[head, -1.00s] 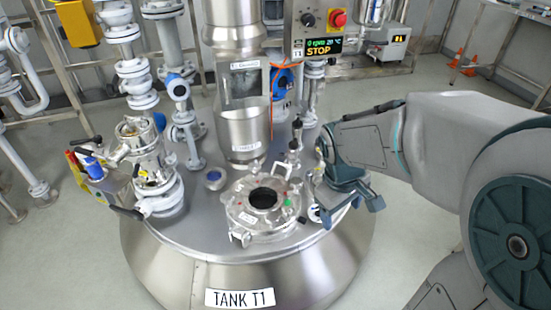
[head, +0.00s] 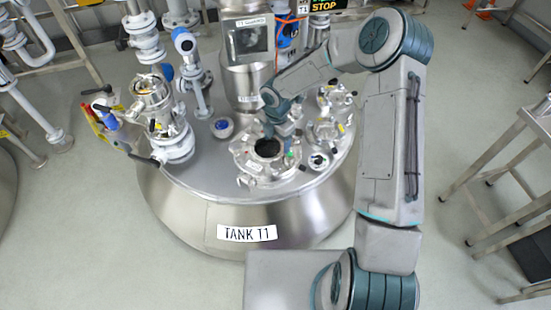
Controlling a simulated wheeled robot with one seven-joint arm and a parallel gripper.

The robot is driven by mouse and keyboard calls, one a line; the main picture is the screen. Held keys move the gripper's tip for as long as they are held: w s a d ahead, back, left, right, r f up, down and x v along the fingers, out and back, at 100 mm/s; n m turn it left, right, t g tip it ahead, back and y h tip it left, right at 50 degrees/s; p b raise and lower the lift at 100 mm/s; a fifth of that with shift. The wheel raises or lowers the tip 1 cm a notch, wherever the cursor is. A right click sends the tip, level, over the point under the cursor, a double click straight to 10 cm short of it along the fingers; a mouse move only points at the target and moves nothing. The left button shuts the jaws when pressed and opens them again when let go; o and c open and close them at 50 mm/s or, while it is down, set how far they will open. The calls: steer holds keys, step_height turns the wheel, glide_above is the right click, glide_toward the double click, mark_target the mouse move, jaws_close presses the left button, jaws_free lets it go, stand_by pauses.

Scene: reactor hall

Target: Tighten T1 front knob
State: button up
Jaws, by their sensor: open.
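Tank T1 (head: 190,215) is a wide steel vessel with a white "TANK T1" label (head: 247,232) on its front. On its top sits a round steel hatch (head: 252,170) with a dark central opening (head: 267,148) and small clamp fittings around its rim. A silver fitting (head: 244,180), possibly the front knob, sticks out at the hatch's front left. My gripper (head: 268,125) is open just behind the dark opening. It is small here, and I cannot tell whether it touches a fitting. My arm reaches in from the right and hides part of the tank's back right.
Left on the tank top stands a valve assembly (head: 160,115) with black handles. A display reading STOP (head: 324,5) is at the top. A metal frame table (head: 520,150) stands right; floor between is clear.

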mark_target(276, 165)
steer(key=f, duration=1.4)
steer(key=shift+w+a, duration=0.1)
steer(key=shift+a, duration=0.1)
steer(key=c, duration=1)
